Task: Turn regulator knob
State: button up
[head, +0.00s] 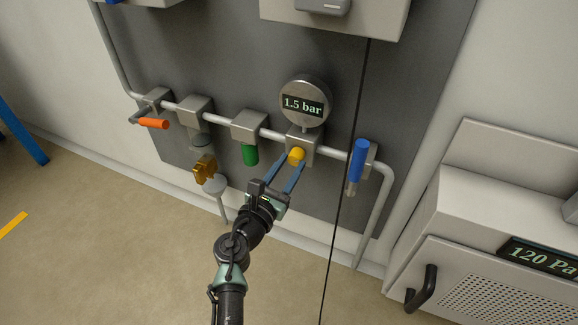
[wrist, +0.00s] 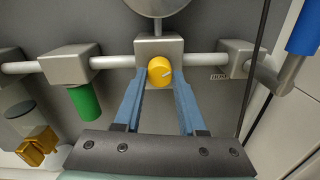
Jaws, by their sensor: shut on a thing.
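The yellow regulator knob (head: 296,155) sits on the front of a grey block (head: 303,141) on the pipe, under a round gauge (head: 305,102) that reads 1.5 bar. The knob also shows in the wrist view (wrist: 160,71), with a pale pointer mark toward its right side. My gripper (head: 292,164) reaches up from below, its two blue fingers on either side of the knob. In the wrist view my gripper (wrist: 159,80) is shut on the knob, with a fingertip at its left and right edges.
Along the pipe are an orange-handled valve (head: 152,123), a green cylinder (head: 250,155) and a blue handle (head: 359,160). An amber piece (head: 205,168) hangs below. A thin dark cable (head: 349,165) runs down right of my gripper. A cabinet (head: 480,250) reading 120 Pa stands at right.

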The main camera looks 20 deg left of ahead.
grip_shut()
jog(key=m+b, duration=0.2)
jog(key=m, duration=0.4)
jog(key=shift+d+f, duration=0.1)
jog(key=shift+d, duration=0.05)
jog(key=m+b, duration=0.3)
jog(key=m, duration=0.3)
jog(key=shift+f, duration=0.1)
jog(key=m+b, duration=0.4)
jog(key=m, duration=0.2)
jog(key=shift+f+m+y, duration=0.1)
jog(key=shift+m+y, duration=0.2)
jog(key=shift+m, duration=0.1)
jog(key=m+b, duration=0.3)
jog(key=m, duration=0.2)
jog(key=shift+m, duration=0.3)
